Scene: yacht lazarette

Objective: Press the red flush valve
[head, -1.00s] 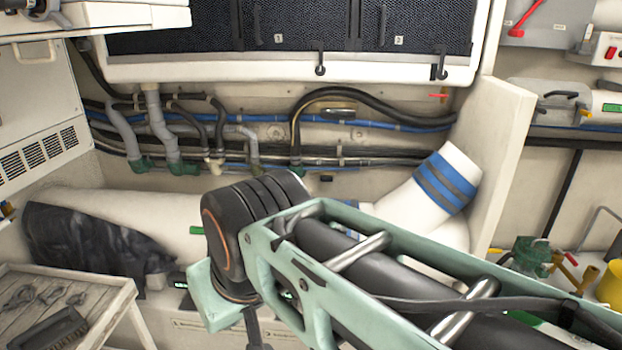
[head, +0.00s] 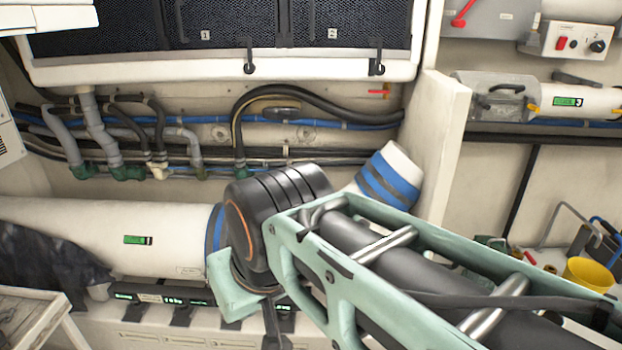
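Several red parts show, and I cannot tell for sure which is the flush valve. A small red handle (head: 379,92) sticks out from the wall below the right end of the mesh-fronted lockers. A red lever (head: 463,13) is on a grey panel at the top right. A small red handle (head: 529,257) sits low at the right, near the green fitting. My arm crosses the lower middle, in front of the white pipe. My gripper does not show; the arm's black joint and the bottom edge of the picture hide what lies beyond.
A white control box (head: 580,41) with a red switch is at upper right. A pale upright partition (head: 440,150) divides the bays. Dark and blue hoses run along the back wall. A large white pipe (head: 90,230) lies below them. A yellow bucket (head: 588,272) stands at lower right.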

